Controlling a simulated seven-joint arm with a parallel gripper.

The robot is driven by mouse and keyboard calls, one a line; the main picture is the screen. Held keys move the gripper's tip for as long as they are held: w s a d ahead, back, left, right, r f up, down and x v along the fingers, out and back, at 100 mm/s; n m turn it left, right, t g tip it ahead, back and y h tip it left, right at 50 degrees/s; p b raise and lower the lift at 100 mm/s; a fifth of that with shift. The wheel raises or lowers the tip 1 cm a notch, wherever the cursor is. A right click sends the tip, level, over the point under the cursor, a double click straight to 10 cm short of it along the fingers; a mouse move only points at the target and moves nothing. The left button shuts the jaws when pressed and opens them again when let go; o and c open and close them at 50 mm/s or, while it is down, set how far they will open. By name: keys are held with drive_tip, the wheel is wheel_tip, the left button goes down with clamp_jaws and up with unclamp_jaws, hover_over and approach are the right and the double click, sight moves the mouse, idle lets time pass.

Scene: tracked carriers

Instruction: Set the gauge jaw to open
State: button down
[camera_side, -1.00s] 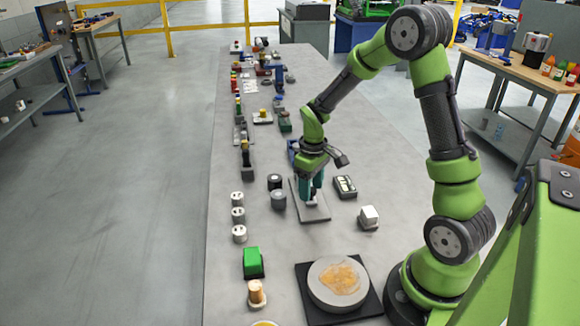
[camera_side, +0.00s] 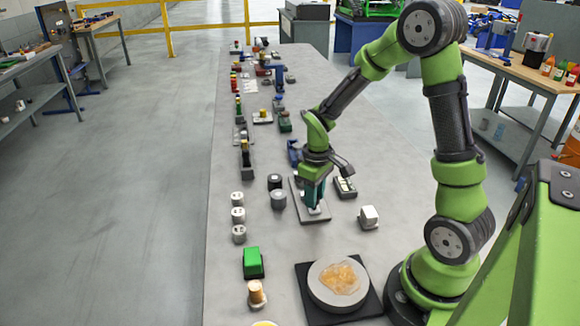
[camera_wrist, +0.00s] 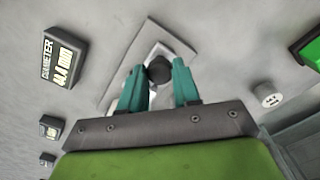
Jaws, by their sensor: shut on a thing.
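The gauge shows as a grey base plate (camera_side: 316,218) on the bench in the side view; the wrist view shows its plate (camera_wrist: 147,38) with a lighter piece on it. A round dark knob (camera_wrist: 160,68) stands on the gauge between my fingertips. My gripper (camera_side: 314,207), with teal fingers, points down over the plate, shut on the knob; the wrist view shows it too (camera_wrist: 157,72). The knob is hidden by the fingers in the side view. A dark display box (camera_side: 345,187) beside the plate reads "DIAMETER 44.4 mm" in the wrist view (camera_wrist: 65,58).
Two dark grey cylinders (camera_side: 278,200) stand left of the plate. Several white cylinders (camera_side: 238,215) stand farther left. A white block (camera_side: 369,217) is at the right, a green box (camera_side: 252,262) at the front left, and a round platform (camera_side: 338,283) in front. Bare bench lies between them.

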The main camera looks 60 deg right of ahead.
drive_tip(key=c, duration=0.8)
unclamp_jaws()
drive_tip(key=shift+s+a, duration=0.15)
drive_tip(key=shift+a, duration=0.05)
drive_tip(key=shift+r, duration=0.25)
wheel_tip(320, 180, up, 16)
drive_tip(key=shift+r, duration=0.2)
drive_tip(key=s+a+r+m+t+y, duration=0.2)
drive_tip(key=s+a+t, duration=0.5)
drive_tip(key=a, duration=0.6)
drive_tip(key=shift+s+r+m, duration=0.65)
drive_tip(key=shift+s+m, duration=0.25)
drive_tip(key=shift+m, duration=0.1)
